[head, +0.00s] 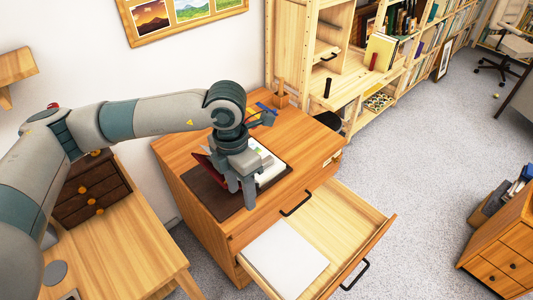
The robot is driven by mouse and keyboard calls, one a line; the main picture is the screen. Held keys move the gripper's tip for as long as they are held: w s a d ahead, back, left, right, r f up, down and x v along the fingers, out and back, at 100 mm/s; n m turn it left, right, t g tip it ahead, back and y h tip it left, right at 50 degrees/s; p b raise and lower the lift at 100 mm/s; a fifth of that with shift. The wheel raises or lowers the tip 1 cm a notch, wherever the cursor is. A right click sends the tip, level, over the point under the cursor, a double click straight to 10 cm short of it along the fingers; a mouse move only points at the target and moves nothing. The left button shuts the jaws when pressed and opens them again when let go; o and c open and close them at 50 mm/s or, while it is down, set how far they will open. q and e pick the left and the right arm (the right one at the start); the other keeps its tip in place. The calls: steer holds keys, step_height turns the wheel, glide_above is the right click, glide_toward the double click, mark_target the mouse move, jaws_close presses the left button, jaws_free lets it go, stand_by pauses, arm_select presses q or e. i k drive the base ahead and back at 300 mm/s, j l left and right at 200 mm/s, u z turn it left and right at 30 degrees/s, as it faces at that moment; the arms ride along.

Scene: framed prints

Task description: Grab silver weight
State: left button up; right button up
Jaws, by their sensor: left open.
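My left gripper (242,192) is open, pointing down over the wooden drawer cabinet (185,160), above or at the front part of a dark brown desk mat (213,190). I cannot make out a silver weight for certain. The gripper and wrist hide part of the mat and whatever lies right behind or under them. A white open book or paper (268,165) and a dark red item (205,163) lie beside the gripper on the mat. My right gripper is not in view.
The cabinet's top drawer (345,225) is pulled out, with a white sheet (285,260) inside. A wooden table (125,250) at left holds a small dark drawer box (92,190) and a grey disc (55,272).

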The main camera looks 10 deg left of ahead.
mark_target(268, 161)
steer(key=i, duration=1.1)
